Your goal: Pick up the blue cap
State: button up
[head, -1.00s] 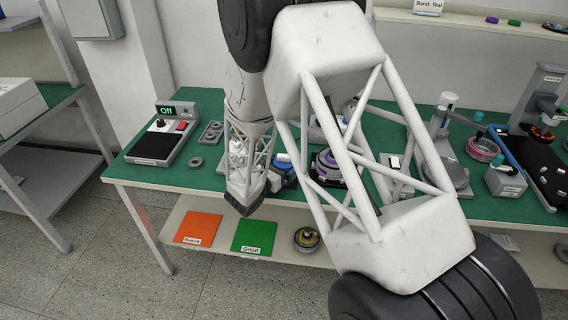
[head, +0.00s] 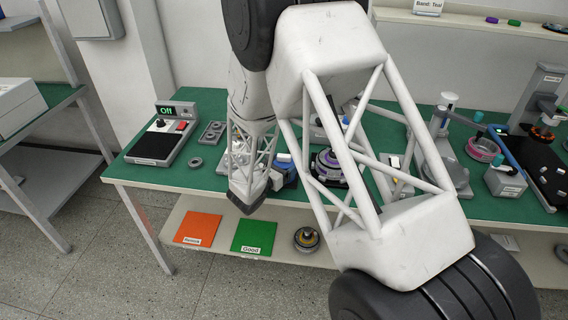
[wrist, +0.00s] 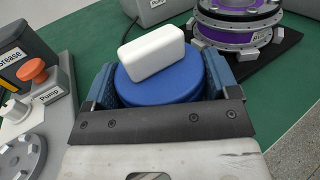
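The blue cap (wrist: 165,84) is a round blue disc with a white block-shaped top (wrist: 152,52). It sits between the two blue fingers of my gripper (wrist: 164,82) in the wrist view, one finger on its left and one on its right. The fingers stand close to the cap's sides, and firm contact does not show. The near edge of the cap is hidden behind the dark plate of my gripper. In the head view, my gripper (head: 286,172) is low over the green table, partly hidden by my arm.
A purple and grey motor hub (wrist: 238,25) on a black base stands just right of the cap. A grease pump (wrist: 35,75) with an orange knob is at the left.

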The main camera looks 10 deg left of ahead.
aim_at(284, 158)
jog(key=shift+r, duration=0.15)
jog(key=shift+r, duration=1.05)
jog(key=shift+s+d+r, duration=0.15)
jog(key=shift+s+r, duration=0.25)
jog(key=shift+r, duration=0.2)
jog(key=s+d, duration=0.2)
jog(key=s, duration=0.2)
jog(key=s+d+r, duration=0.1)
jog(key=s+d, duration=0.1)
jog(key=s, duration=0.3)
jog(key=s+d, duration=0.1)
jog(key=s, duration=0.4)
jog(key=shift+d+r, duration=0.2)
jog(key=shift+d, duration=0.2)
jog(key=shift+w+a, duration=0.1)
